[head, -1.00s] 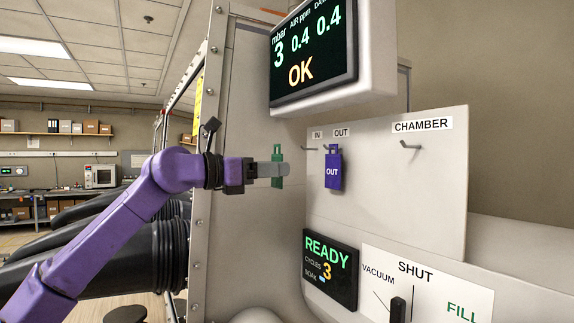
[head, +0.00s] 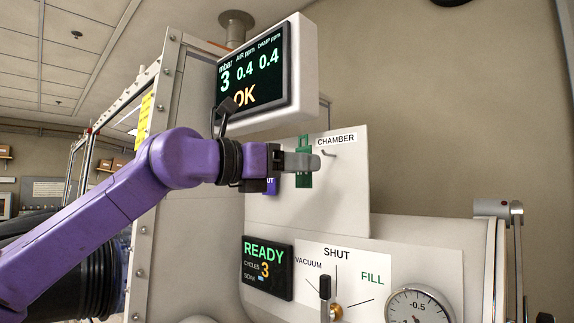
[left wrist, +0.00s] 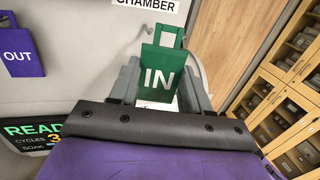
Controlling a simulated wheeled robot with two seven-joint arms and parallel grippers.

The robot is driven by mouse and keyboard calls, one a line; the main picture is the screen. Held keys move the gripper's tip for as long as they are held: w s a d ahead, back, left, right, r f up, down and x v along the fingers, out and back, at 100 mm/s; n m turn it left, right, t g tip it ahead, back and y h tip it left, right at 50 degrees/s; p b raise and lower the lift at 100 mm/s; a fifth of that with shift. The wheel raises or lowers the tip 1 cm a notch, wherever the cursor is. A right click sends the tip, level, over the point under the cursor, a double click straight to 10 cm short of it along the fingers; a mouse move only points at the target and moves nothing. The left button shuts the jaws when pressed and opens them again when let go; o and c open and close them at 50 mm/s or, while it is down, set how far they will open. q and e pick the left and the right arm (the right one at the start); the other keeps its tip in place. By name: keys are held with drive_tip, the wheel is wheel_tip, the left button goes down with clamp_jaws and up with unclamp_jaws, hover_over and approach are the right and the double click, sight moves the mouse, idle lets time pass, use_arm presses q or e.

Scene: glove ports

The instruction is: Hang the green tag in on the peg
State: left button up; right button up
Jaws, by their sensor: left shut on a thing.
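My left gripper (head: 308,163) is shut on the green tag (head: 304,180) and holds it in front of the panel, close to the CHAMBER peg (head: 329,153). In the left wrist view the green tag (left wrist: 158,76), marked IN, stands between the two fingers, its slotted top beyond them. I cannot tell whether the tag touches the peg. The IN and OUT pegs are hidden behind my left arm in the head view. My right gripper is not in view.
The purple OUT tag (head: 271,187) hangs on the panel (head: 345,190), mostly behind my gripper; it shows in the left wrist view (left wrist: 22,52). The monitor (head: 255,75) juts out above. The READY display (head: 267,268), valve handle (head: 325,288) and gauge (head: 415,308) are below.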

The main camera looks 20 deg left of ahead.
sight(338, 175)
use_arm(q)
drive_tip(key=w, duration=0.2)
drive_tip(key=w+d+p, duration=0.1)
drive_tip(key=w+p, duration=0.1)
drive_tip(key=w, duration=0.1)
drive_tip(key=shift+w+d+f, duration=0.1)
drive_tip(key=shift+w+d, duration=0.2)
drive_tip(key=shift+d, duration=0.1)
drive_tip(key=shift+w+p, duration=0.25)
drive_tip(key=shift+p, duration=0.35)
drive_tip(key=shift+c, duration=1.4)
drive_tip(key=shift+f, duration=0.1)
clamp_jaws()
drive_tip(key=shift+w+d+f, duration=0.1)
drive_tip(key=shift+w+f, duration=0.15)
drive_tip(key=shift+w, duration=0.05)
drive_tip(key=shift+w+d+f, duration=0.3)
drive_tip(key=shift+w+d, duration=0.05)
drive_tip(key=shift+w, duration=0.3)
